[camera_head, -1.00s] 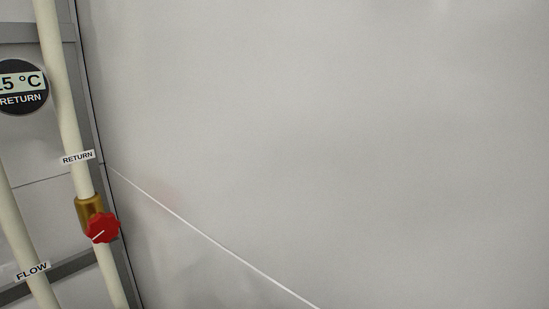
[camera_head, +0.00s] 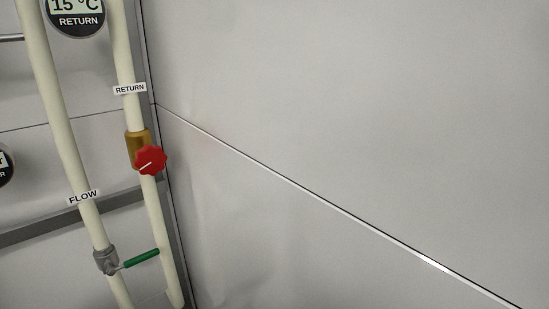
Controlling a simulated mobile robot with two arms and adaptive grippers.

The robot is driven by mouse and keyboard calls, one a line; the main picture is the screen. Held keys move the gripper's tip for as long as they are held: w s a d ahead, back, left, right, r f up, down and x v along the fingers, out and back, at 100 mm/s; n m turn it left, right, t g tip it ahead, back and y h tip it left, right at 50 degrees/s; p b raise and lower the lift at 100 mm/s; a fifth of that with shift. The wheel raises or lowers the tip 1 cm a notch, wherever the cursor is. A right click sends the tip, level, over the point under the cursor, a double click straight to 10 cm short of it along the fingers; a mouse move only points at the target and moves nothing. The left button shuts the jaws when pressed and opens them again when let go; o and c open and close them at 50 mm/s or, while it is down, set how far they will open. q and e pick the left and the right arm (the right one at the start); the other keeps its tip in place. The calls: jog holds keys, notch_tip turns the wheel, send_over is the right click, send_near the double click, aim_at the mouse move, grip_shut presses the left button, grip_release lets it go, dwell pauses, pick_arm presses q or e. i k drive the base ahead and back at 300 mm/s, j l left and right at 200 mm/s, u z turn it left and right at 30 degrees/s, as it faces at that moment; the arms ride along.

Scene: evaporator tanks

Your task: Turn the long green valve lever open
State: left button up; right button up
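The long green valve lever (camera_head: 141,259) is in the lower left of the head view. It sticks out to the right from a grey valve body (camera_head: 106,261) on the cream pipe labelled FLOW (camera_head: 83,197). The lever lies across its pipe, tilted slightly up to the right, and its tip reaches in front of the neighbouring RETURN pipe (camera_head: 122,56). Neither of my grippers shows in the view, and nothing touches the lever.
A red knob (camera_head: 150,160) on a brass valve (camera_head: 132,147) sits on the RETURN pipe, above the lever. A round gauge reading 15 °C RETURN (camera_head: 78,20) is at the top left. A large bare grey wall (camera_head: 350,120) fills the right side.

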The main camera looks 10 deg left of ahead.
aim_at(111, 270)
jog(key=k+l+u, duration=0.1)
jog(key=u, duration=0.25)
jog(key=k+l+u, duration=0.1)
jog(key=u, duration=0.25)
jog(key=k+u, duration=0.15)
jog(key=u, duration=0.2)
jog(key=i+u, duration=0.25)
jog(key=i+l, duration=0.05)
jog(key=i, duration=0.05)
